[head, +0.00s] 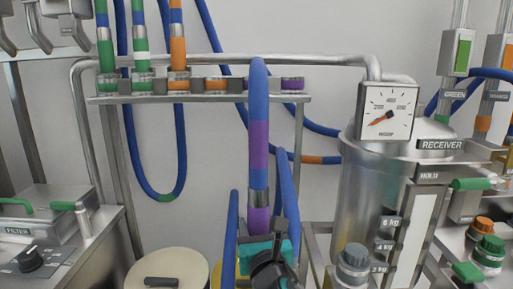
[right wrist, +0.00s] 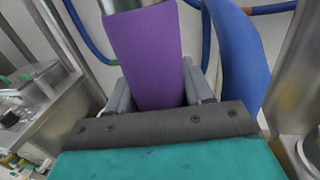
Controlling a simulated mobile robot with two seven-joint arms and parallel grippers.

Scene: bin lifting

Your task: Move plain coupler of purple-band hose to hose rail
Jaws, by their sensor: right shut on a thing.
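The purple-band hose (head: 258,90) stands upright in the middle of the head view, with a blue and purple upper part, a metal collar (head: 258,179) and a purple sleeve (head: 258,218) below. My right gripper (head: 260,237), teal and black, is shut on the purple sleeve. In the right wrist view the sleeve (right wrist: 147,60) sits between the grey fingers, with metal above it. The hose rail (head: 200,98) is behind and holds green, green-white and orange hose ends at its left. A purple-ringed socket (head: 292,84) at its right end looks empty. My left gripper is not in view.
The steel receiver tank (head: 365,205) with its dial gauge (head: 387,111) stands to the right. A filter bench (head: 50,235) is at left and a cream round lid (head: 167,267) below. Blue hoses (head: 181,150) hang behind; others flank the held hose.

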